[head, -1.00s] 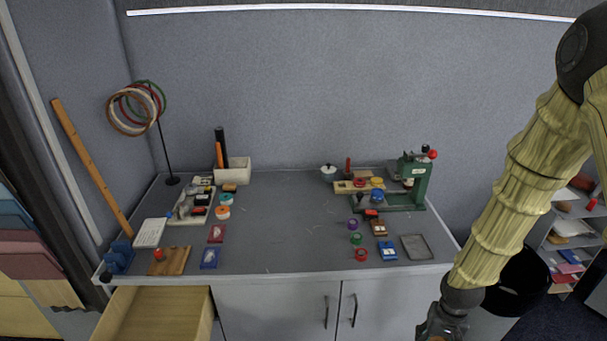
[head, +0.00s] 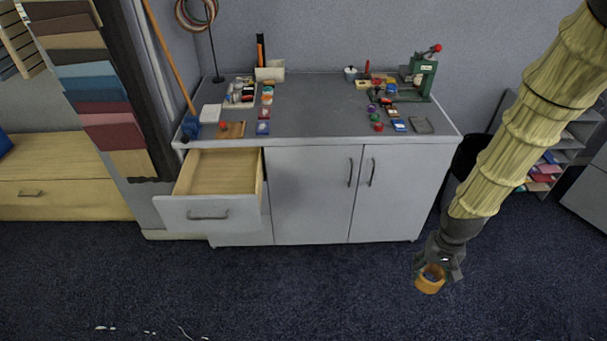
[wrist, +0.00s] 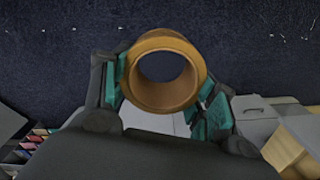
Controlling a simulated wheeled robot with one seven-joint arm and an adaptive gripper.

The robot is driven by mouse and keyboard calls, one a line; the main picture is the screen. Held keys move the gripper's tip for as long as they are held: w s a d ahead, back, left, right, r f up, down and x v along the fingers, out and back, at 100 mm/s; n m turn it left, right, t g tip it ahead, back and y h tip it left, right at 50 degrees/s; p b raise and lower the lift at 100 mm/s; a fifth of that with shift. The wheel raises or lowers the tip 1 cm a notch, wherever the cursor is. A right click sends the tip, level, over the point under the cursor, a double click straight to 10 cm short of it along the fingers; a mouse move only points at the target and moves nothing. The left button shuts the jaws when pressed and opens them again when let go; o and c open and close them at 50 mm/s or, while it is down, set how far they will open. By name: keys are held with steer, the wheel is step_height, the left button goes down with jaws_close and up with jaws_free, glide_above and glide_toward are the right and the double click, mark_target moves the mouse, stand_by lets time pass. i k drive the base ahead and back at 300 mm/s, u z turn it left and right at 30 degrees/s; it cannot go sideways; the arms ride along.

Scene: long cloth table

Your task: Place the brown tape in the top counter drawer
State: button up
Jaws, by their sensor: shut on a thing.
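The brown tape (head: 430,285) is an orange-brown ring held in my gripper (head: 436,265), in front of the counter's right side and above the dark carpet. In the wrist view the tape (wrist: 143,92) sits between the teal finger pads of my gripper (wrist: 165,92), with its hole facing the camera. The top counter drawer (head: 208,208) is pulled open at the counter's left end. Its wooden inside (head: 222,172) looks empty. The drawer is well to the left of my gripper. In the wrist view the open drawer (wrist: 285,150) shows at lower right.
The grey counter top (head: 310,115) carries many small items, a green press (head: 424,75) and a ring stand (head: 213,50). Two shut cabinet doors (head: 312,195) are right of the drawer. A dark bin (head: 466,155) and shelves stand at right.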

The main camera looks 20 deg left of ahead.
mark_target(225, 188)
steer(key=u, duration=2.45)
steer(key=i, duration=2.05)
steer(key=z, duration=1.85)
